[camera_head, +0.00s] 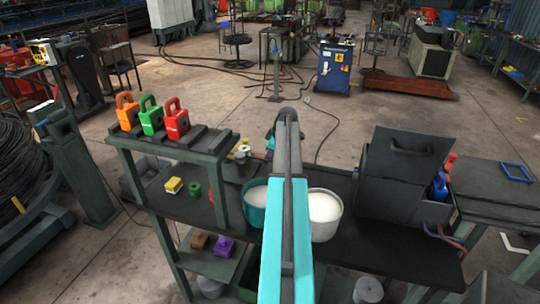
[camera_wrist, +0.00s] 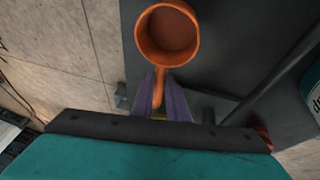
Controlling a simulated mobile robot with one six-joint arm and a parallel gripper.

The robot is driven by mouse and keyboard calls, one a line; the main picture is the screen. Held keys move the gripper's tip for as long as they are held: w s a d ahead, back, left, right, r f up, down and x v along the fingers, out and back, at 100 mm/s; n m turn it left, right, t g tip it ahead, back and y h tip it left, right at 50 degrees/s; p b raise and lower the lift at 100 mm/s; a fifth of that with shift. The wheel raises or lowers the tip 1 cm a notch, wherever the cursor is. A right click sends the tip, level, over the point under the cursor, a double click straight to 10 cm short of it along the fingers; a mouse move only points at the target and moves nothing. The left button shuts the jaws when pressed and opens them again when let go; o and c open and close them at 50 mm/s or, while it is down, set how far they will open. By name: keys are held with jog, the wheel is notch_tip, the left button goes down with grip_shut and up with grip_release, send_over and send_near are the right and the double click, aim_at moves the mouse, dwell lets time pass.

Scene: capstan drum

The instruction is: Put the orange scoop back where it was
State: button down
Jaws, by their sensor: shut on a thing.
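The orange scoop (camera_wrist: 167,33) shows in the wrist view with its round bowl up, its inside brownish and apparently empty. My gripper (camera_wrist: 160,98) has purple fingers, shut on the scoop's handle, which runs between them toward the wrist. A dark flat surface lies behind the scoop in that view; I cannot tell how far below it is. In the head view my arm hides the scoop and most of the gripper.
The dark bench (camera_head: 345,262) carries a teal pot (camera_head: 247,215) and a pale pot (camera_head: 326,232), both with white contents, beside my arm. A raised rack (camera_head: 205,142) with orange, green and red handled blocks stands left. A dark lidded box (camera_head: 395,180) stands right.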

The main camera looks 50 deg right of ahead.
jog(key=shift+f, duration=0.1)
jog(key=c, duration=1.7)
grip_release()
jog(key=shift+c, duration=0.2)
jog(key=shift+r, duration=0.2)
jog(key=b+v, duration=0.3)
jog(key=v, duration=0.8)
jog(key=shift+s+r+b, duration=0.2)
jog(key=shift+r+b, duration=0.2)
